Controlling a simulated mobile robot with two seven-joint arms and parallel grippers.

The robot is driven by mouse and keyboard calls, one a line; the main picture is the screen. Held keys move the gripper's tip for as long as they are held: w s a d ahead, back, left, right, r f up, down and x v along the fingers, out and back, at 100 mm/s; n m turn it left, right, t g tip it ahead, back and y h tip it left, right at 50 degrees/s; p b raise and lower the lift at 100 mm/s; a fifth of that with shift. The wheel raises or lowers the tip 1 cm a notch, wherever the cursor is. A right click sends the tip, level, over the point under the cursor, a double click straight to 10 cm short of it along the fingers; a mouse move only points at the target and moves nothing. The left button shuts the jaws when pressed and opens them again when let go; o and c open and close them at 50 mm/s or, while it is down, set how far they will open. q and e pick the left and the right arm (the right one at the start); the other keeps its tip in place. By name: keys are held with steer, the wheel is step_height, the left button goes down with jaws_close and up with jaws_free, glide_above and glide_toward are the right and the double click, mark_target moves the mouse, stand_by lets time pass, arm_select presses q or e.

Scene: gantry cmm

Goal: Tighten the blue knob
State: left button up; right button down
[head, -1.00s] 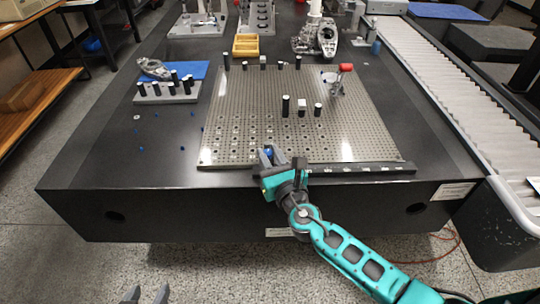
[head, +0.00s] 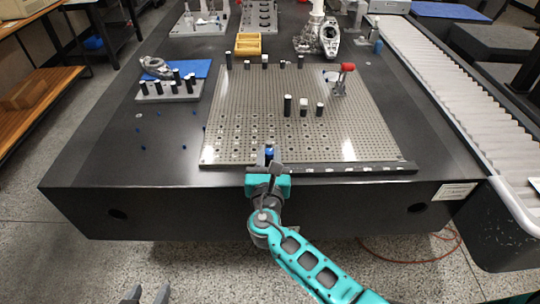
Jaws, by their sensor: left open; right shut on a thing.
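The blue knob (head: 269,151) is at the front edge of the perforated fixture plate (head: 345,115), a little left of the plate's middle. My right gripper (head: 269,158) is shut on it, its fingers at either side of the knob. The fingers hide most of the knob, so its seat cannot be made out. My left gripper (head: 146,296) is open and empty at the bottom edge, in front of the granite table (head: 90,170) and well away from the knob.
A dark rail (head: 350,169) with pale marks runs along the plate's front edge, right of my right gripper. Black posts (head: 287,105) and a red-topped clamp (head: 347,68) stand on the plate. Several small blue pieces (head: 143,148) lie left of it.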

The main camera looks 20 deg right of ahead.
steer(key=c, duration=0.9)
jaws_free()
steer(key=shift+s, duration=0.1)
